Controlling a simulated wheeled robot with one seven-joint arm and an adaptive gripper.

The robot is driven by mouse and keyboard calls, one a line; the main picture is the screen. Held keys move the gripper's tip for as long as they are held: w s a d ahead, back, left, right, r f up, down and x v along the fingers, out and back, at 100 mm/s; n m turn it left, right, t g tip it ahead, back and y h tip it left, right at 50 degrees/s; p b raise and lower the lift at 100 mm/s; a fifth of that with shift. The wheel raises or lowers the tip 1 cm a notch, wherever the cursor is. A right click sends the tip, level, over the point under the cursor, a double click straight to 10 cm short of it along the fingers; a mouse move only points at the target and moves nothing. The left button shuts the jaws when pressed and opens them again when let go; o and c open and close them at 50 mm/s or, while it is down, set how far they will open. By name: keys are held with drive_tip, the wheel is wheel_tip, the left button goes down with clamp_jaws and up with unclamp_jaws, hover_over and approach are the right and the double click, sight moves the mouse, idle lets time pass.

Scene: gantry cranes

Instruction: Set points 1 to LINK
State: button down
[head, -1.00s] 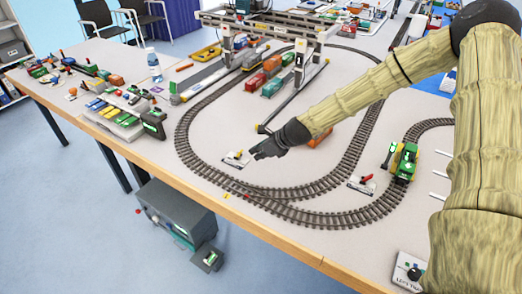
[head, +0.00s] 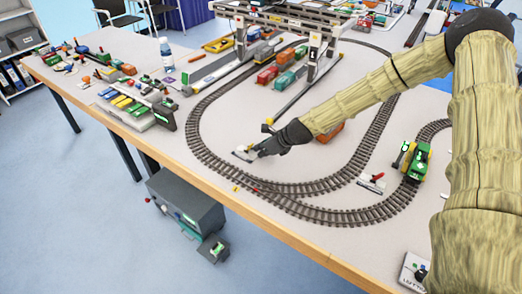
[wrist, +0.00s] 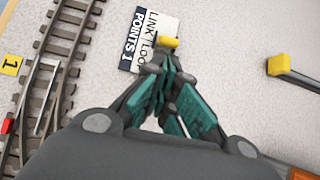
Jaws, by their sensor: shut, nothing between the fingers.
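In the head view my gripper (head: 256,151) is low beside the plate.
Track with a yellow 1 marker (wrist: 10,65) runs left of the plate in the wrist view. A yellow-ended bar (wrist: 278,66) lies to the right. A red-handled lever plate (head: 371,183) and green locomotive (head: 414,162) stand right. The gantry crane (head: 310,40) stands behind.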

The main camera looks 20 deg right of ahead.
drive_tip(key=shift+r+p, duration=0.3)
drive_tip(key=shift+p, duration=0.3)
